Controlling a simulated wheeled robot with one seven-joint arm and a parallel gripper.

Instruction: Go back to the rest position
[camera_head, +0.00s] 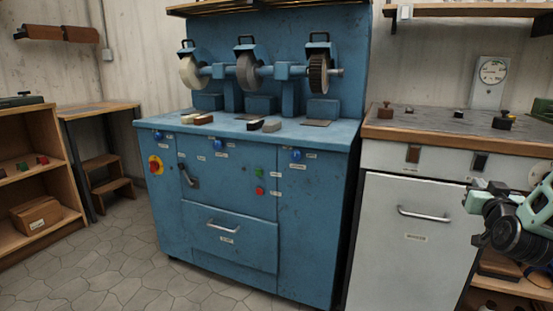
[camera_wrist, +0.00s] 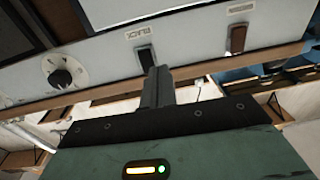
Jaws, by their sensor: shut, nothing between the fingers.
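My gripper (camera_wrist: 158,85) shows in the wrist view with its dark fingers together and nothing between them. Its fingertips point toward a white control panel (camera_wrist: 197,37) that carries a black rocker switch (camera_wrist: 145,57), a brown rocker switch (camera_wrist: 237,38) and a round knob (camera_wrist: 62,73). The fingertips overlap the area just below the black switch in the picture; I cannot tell whether they touch the panel. In the head view, part of my arm shows at the right edge, in front of the white cabinet (camera_head: 410,245). The fingertips are not clear there.
A blue grinding bench (camera_head: 225,240) with several wheels stands in the middle. The white cabinet's worktop (camera_head: 440,122) holds small knobbed items and a dial gauge (camera_head: 492,72). A wooden shelf (camera_head: 35,180) stands at the left. The tiled floor (camera_head: 110,265) at front left is clear.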

